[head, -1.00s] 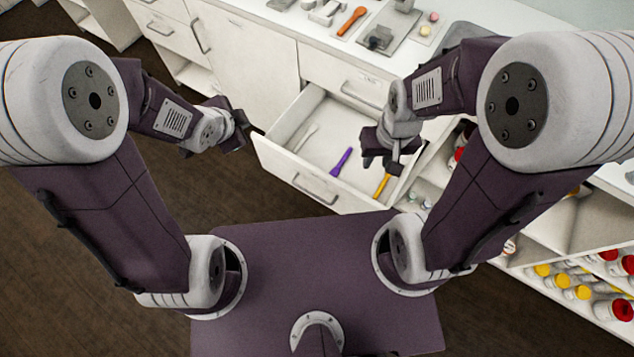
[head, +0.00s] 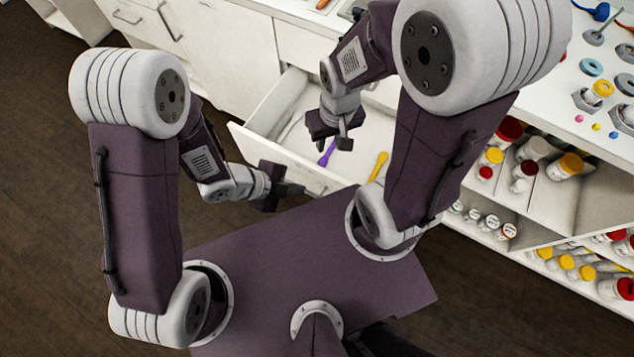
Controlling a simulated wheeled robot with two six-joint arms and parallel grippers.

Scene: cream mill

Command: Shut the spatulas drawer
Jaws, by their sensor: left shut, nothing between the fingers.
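The spatulas drawer (head: 255,147) stands pulled out of the white cabinet. It holds a purple spatula (head: 327,154), a yellow spatula (head: 378,165) and a pale one (head: 287,130) at its left side. My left gripper (head: 300,190) is shut and empty, close to the drawer's front panel near the handle; I cannot tell whether it touches. My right gripper (head: 346,143) is over the drawer's inside, near the purple spatula. Its fingers point downward, and I cannot tell their opening. My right arm hides part of the drawer's right side.
The counter (head: 560,110) at right carries rings, nuts and small coloured pieces. Below it, open shelves (head: 590,205) hold several jars with red and yellow lids. More closed cabinet fronts (head: 232,60) stand left of the drawer. The brown floor (head: 50,220) at left is clear.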

